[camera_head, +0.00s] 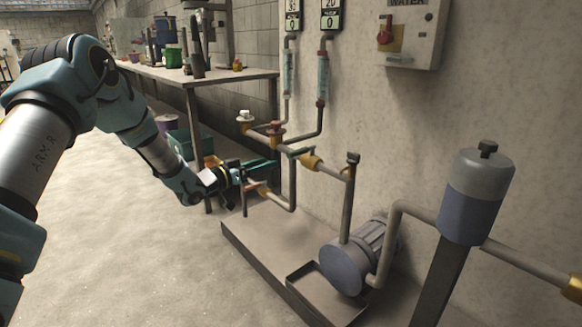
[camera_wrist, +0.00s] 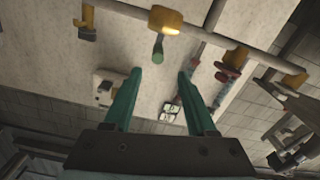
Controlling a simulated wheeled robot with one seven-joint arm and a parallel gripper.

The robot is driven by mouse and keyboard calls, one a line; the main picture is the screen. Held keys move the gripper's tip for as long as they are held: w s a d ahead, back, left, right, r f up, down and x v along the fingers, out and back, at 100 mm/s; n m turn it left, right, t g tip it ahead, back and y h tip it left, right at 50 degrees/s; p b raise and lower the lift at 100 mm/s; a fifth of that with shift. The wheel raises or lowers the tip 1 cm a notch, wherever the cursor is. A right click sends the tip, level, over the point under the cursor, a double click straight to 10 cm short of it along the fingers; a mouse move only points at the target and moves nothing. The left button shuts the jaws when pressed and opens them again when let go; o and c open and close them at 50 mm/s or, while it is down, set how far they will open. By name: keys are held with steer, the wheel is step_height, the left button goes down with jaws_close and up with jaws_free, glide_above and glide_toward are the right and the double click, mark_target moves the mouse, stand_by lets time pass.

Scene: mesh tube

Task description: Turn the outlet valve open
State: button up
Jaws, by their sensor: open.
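A brass valve with a green handle (camera_wrist: 158,47) sits on the horizontal pipe in the wrist view. Its brass body (camera_wrist: 165,20) also shows in the head view (camera_head: 311,162). No label shows which valve is the outlet. My gripper (camera_wrist: 159,73) is open and empty, with its two green fingers apart. The green handle appears between the lines of the fingers, beyond their tips, with a gap. In the head view my gripper (camera_head: 262,172) is left of the brass valve, beside the pipes; its fingers are small and partly dark there.
A red knob (camera_head: 275,129) and a white knob (camera_head: 245,117) stand on nearby pipes. A blue-grey pump (camera_head: 348,265) sits on the low plinth (camera_head: 250,238). The WATER box (camera_head: 408,35) hangs on the wall. A bench (camera_head: 215,77) stands behind. Floor at left is clear.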

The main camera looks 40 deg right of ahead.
mark_target(292, 155)
steer(key=d, duration=0.7)
steer(key=s+d, duration=0.1)
steer(key=d, duration=0.2)
steer(key=shift+d+b, duration=0.3)
steer(key=shift+d, duration=0.1)
steer(key=shift+c, duration=0.2)
jaws_close()
stand_by(0.8)
